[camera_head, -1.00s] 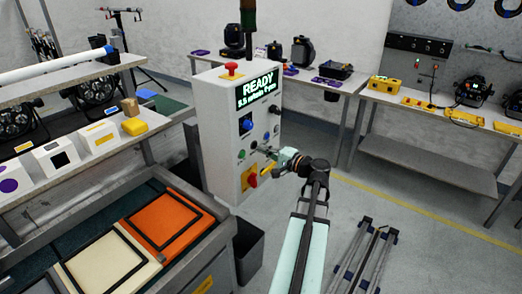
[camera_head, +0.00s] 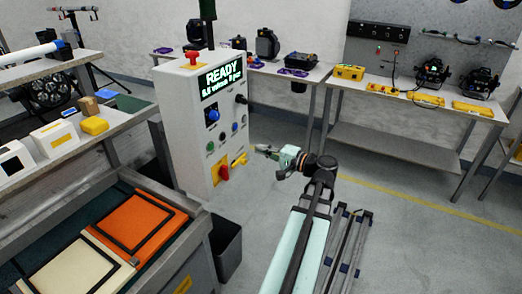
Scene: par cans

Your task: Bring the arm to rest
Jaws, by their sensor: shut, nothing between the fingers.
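My gripper (camera_head: 262,150) is at the end of my arm, in the middle of the head view. Its fingers point left towards the white control cabinet (camera_head: 180,125), and it appears shut and empty. It is apart from the cabinet, to the right of its front panel. The cabinet carries a lit display (camera_head: 221,80) reading "READY", a red button (camera_head: 193,57) on top, a blue knob (camera_head: 212,114), and a red and yellow switch (camera_head: 224,172) low on the panel. A yellow handle (camera_head: 240,160) shows beside that switch.
A bench (camera_head: 45,258) with an orange frame (camera_head: 136,226) and a cream frame (camera_head: 75,267) stands at left. A dark bin (camera_head: 226,250) is below the cabinet. Metal stands (camera_head: 345,250) lie right of my arm. A workbench (camera_head: 400,145) runs along the back. Open floor (camera_head: 430,235) lies right.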

